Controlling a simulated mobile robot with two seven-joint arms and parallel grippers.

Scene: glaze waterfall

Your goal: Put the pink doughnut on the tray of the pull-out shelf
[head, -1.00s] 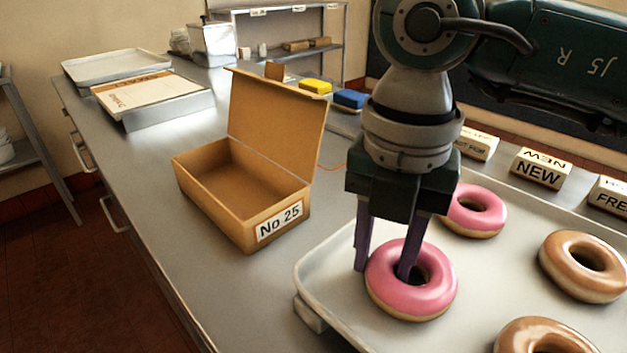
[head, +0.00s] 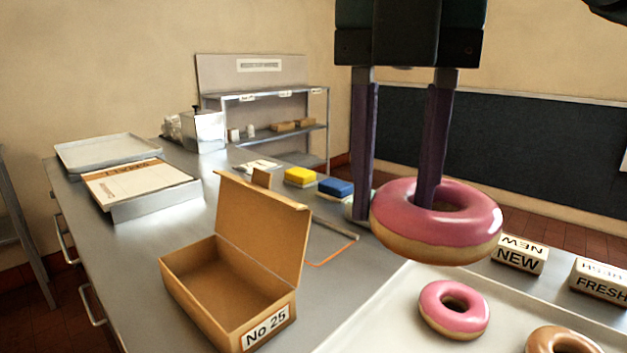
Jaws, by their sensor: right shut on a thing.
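My right gripper (head: 394,212) is shut on a pink doughnut (head: 470,222), one finger through its hole and the other outside its left side. The doughnut is held in the air above the large tray (head: 390,320). Another pink doughnut (head: 436,313) lies on that tray. I cannot make out a pulled-out shelf. A grey metal tray (head: 75,156) lies on the counter at the back left. My left gripper is not in view.
An open cardboard box (head: 178,283) labelled No 25 stands on the counter, its lid raised. A brown doughnut (head: 560,340) is at the bottom right.

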